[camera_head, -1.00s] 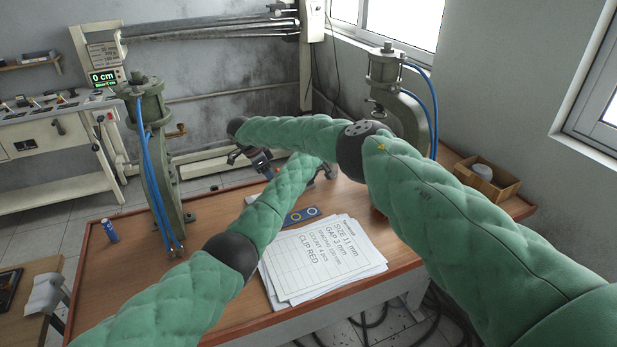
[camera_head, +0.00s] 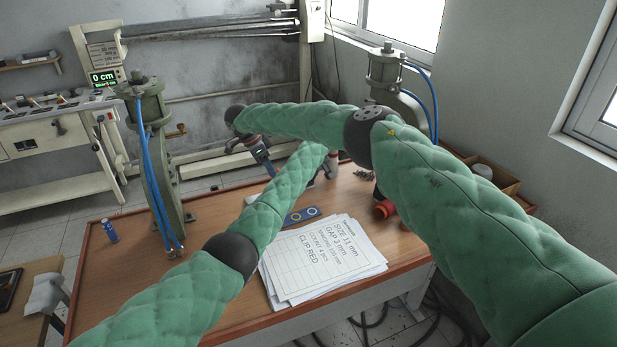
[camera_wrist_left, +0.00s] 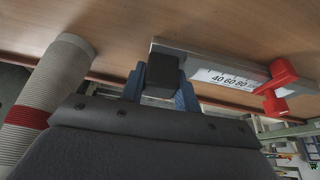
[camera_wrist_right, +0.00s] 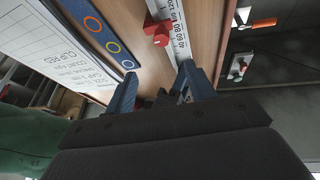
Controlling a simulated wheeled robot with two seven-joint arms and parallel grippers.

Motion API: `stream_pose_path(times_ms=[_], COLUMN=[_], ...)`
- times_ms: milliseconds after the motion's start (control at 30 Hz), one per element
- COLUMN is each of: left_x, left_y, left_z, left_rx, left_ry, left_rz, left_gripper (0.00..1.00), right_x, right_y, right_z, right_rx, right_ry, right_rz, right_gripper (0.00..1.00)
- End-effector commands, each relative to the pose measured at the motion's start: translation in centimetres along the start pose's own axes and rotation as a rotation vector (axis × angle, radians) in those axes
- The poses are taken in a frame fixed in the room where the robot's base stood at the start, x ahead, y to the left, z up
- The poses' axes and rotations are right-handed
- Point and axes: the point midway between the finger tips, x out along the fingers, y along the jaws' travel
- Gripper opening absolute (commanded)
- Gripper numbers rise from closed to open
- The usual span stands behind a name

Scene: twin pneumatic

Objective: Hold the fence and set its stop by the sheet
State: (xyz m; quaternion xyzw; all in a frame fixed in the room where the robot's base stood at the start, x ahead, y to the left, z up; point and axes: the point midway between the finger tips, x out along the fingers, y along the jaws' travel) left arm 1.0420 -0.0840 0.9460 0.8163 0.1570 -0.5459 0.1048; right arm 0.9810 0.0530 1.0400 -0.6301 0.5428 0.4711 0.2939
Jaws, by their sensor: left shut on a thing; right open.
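The fence is a pale scale bar (camera_wrist_left: 225,80) with a black end block (camera_wrist_left: 161,75) and a red stop (camera_wrist_left: 280,88). My left gripper (camera_wrist_left: 160,85) is shut on the black block. In the right wrist view the stop (camera_wrist_right: 157,32) sits on the scale (camera_wrist_right: 180,40), past the fingertips. My right gripper (camera_wrist_right: 155,88) is open and empty above the bench beside the bar; it also shows in the head view (camera_head: 266,167). The printed sheet (camera_head: 325,258) reads SIZE 11 mm, GAP 3 mm, CLIP RED. In the head view my arms hide most of the fence.
Green presses stand at the left (camera_head: 155,150) and right back (camera_head: 385,70) of the bench. A blue strip with rings (camera_head: 302,215) lies behind the sheet. A small blue can (camera_head: 110,231) stands left, and a wooden box (camera_head: 505,180) right. The left front bench top is clear.

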Motion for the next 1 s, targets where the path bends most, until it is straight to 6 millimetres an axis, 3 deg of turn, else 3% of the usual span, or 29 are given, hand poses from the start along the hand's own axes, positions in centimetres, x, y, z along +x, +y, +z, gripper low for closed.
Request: stream_pose_path(times_ms=[167,600,800,1000], left_x=[0.0,0.0,0.0,0.0], left_y=[0.0,0.0,0.0,0.0], left_z=[0.0,0.0,0.0,0.0], left_rx=[0.000,0.000,0.000,0.000], left_ry=[0.000,0.000,0.000,0.000], left_rz=[0.000,0.000,0.000,0.000], left_gripper=[0.05,0.05,0.05,0.05], right_x=[-1.7,-9.6,-11.5,-11.9], right_y=[-0.1,-0.1,-0.1,-0.1], right_z=[0.0,0.0,0.0,0.0], right_rx=[0.000,0.001,0.000,0.000], right_ry=[0.000,0.000,0.000,-0.001], right_rz=[-0.002,-0.001,0.000,0.000], right_gripper=[0.55,0.55,0.55,0.55])
